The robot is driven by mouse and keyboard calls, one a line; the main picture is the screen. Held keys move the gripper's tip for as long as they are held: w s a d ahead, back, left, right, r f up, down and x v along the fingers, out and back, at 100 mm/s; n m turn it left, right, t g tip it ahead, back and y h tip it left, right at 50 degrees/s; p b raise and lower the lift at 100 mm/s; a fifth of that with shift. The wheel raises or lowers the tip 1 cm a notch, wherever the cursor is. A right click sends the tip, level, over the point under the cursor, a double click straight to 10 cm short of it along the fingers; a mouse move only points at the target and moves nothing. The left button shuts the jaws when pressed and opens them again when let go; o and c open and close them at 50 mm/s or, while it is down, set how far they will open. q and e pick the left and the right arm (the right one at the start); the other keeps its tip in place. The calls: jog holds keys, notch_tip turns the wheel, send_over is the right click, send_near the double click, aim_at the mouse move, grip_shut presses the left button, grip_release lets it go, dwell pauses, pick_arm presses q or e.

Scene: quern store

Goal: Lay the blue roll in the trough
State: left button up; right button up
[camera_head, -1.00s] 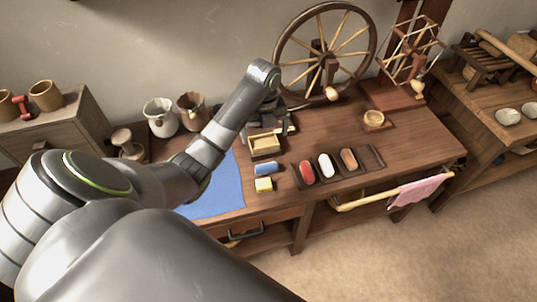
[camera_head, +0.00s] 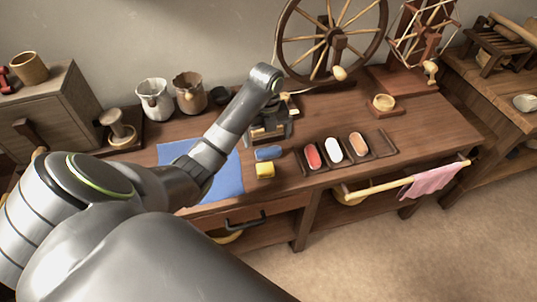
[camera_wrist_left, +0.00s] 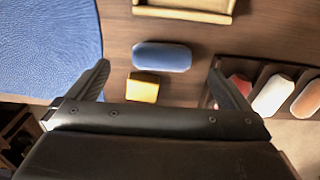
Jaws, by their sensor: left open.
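The blue roll (camera_head: 268,153) lies on the wooden bench, just right of the blue mat (camera_head: 222,182). In the left wrist view the blue roll (camera_wrist_left: 161,56) lies crosswise ahead, between the lines of my fingers. My left gripper (camera_wrist_left: 159,68) is open and empty above the bench; in the head view the gripper (camera_head: 270,125) is just behind the roll. A pale wooden tray, perhaps the trough (camera_wrist_left: 185,14), is beyond the roll and cut off by the frame; my gripper partly covers it in the head view. My right gripper is not in view.
A yellow block (camera_head: 265,170) sits just in front of the roll. A dark rack (camera_head: 384,146) to the right holds red, white and orange rolls.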

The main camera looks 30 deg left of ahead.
aim_at(268, 149)
pick_arm(q)
jog(key=shift+s+d+f+b, duration=0.1)
jog(key=shift+f+b, duration=0.2)
jog(key=shift+f, duration=0.55)
jog(key=shift+w+d+f+b, duration=0.1)
jog(key=shift+f+b, duration=0.15)
jog(key=shift+f, duration=0.65)
jog(key=shift+s+d+f+b, duration=0.1)
jog(key=shift+f+b, duration=0.2)
jog(key=shift+f, duration=0.55)
jog(key=c, duration=1.1)
jog(key=shift+r, duration=0.15)
